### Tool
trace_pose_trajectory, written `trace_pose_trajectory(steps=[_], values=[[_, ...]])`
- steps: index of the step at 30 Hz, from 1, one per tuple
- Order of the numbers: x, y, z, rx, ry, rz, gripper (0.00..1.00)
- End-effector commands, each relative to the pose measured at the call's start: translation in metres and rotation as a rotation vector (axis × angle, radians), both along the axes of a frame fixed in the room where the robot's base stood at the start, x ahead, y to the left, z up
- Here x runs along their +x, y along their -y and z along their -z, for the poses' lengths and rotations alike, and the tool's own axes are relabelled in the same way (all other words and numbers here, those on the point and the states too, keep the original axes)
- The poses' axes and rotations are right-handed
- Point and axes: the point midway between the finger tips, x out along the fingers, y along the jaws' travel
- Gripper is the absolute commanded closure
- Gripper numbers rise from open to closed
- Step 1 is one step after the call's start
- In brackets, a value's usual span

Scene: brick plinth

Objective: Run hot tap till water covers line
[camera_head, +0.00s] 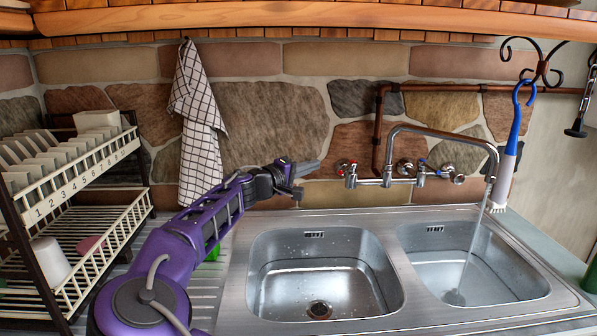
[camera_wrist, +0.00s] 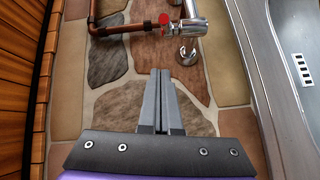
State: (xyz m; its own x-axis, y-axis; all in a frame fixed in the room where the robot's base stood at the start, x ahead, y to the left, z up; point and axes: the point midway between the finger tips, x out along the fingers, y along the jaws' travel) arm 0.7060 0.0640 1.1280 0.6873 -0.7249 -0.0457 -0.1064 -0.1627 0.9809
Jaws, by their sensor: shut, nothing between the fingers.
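The chrome mixer tap (camera_head: 385,183) is on the stone wall above the sink, with its spout (camera_head: 450,138) over the right basin (camera_head: 480,270). A stream of water (camera_head: 474,240) runs from the spout into that basin. A red-marked handle (camera_head: 345,168) is at the tap's left end; in the wrist view the red knob (camera_wrist: 164,19) is ahead of my fingertips. My gripper (camera_head: 312,168) is shut and empty, left of the handle and apart from it. Its closed fingers also show in the wrist view (camera_wrist: 161,74). I cannot make out a line in the basin.
The left basin (camera_head: 325,280) has droplets and a drain. A dish rack (camera_head: 75,210) with plates stands at left. A checked towel (camera_head: 200,125) hangs on the wall. A blue-handled brush (camera_head: 512,140) hangs at right near the spout. Copper pipe (camera_head: 377,130) runs behind the tap.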

Motion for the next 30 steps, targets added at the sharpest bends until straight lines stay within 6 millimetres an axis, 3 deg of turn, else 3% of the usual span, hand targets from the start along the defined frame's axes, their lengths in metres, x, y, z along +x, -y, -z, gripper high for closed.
trace_pose_trajectory(steps=[3,10,30], values=[[0.013,0.019,0.002,-0.001,-0.002,0.002,1.0],[-0.004,0.04,0.008,-0.001,-0.002,0.001,1.0],[-0.009,0.051,0.01,0.001,-0.001,0.006,1.0]])
